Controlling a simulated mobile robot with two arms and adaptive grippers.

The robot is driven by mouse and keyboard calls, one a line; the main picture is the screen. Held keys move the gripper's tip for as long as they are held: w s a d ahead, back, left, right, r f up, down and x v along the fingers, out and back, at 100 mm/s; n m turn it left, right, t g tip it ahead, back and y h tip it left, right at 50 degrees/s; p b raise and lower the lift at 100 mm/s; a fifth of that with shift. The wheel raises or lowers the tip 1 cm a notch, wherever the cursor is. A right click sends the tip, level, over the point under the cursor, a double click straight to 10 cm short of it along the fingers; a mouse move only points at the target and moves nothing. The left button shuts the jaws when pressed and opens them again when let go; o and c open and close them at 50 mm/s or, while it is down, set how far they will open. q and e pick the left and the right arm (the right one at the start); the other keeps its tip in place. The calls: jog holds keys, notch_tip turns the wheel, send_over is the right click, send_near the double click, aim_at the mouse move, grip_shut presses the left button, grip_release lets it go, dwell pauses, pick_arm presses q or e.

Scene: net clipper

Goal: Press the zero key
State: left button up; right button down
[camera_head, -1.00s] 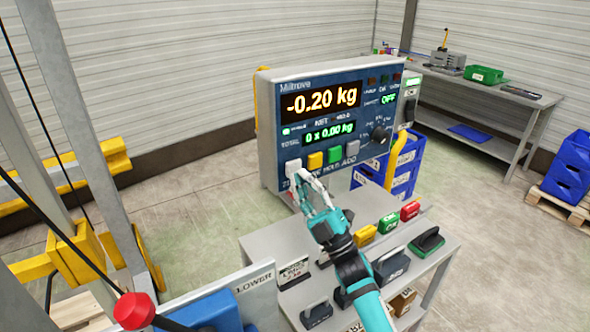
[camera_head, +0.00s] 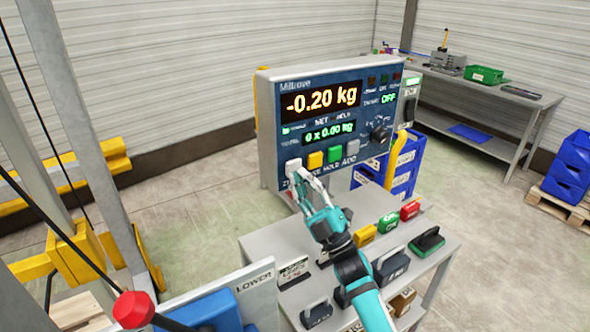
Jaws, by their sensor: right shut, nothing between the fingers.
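The scale indicator box (camera_head: 268,130) stands upright with a blue face. Its main display (camera_head: 320,100) reads -0.20 kg in orange, and a smaller green display (camera_head: 329,132) reads 0 x 0.00 kg. A row of keys runs below: the white leftmost zero key (camera_head: 293,166), then yellow (camera_head: 315,160), green (camera_head: 333,154) and grey (camera_head: 352,148) keys. My right gripper (camera_head: 298,177) is shut and empty, its fingertips at the lower edge of the white key. I cannot tell whether they touch it. The label under the key is mostly hidden by the fingers. My left gripper is not in view.
A red knob (camera_head: 133,309) is at the lower left. A workbench (camera_head: 480,92) and blue bins (camera_head: 569,165) stand at the right.

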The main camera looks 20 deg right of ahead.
jog(key=shift+w, duration=0.3)
jog(key=shift+w+a+b, duration=0.1)
jog(key=shift+w+b, duration=0.25)
jog(key=shift+w, duration=0.05)
dwell(0.5)
jog(key=shift+s, duration=0.85)
jog(key=shift+p, duration=0.3)
jog(key=shift+s+d+p, duration=0.25)
jog(key=shift+s+p, duration=0.05)
jog(key=shift+s, duration=0.95)
jog(key=shift+s+d+p, duration=0.2)
jog(key=shift+s+p, duration=0.1)
jog(key=shift+s, duration=0.95)
jog(key=shift+f, duration=0.1)
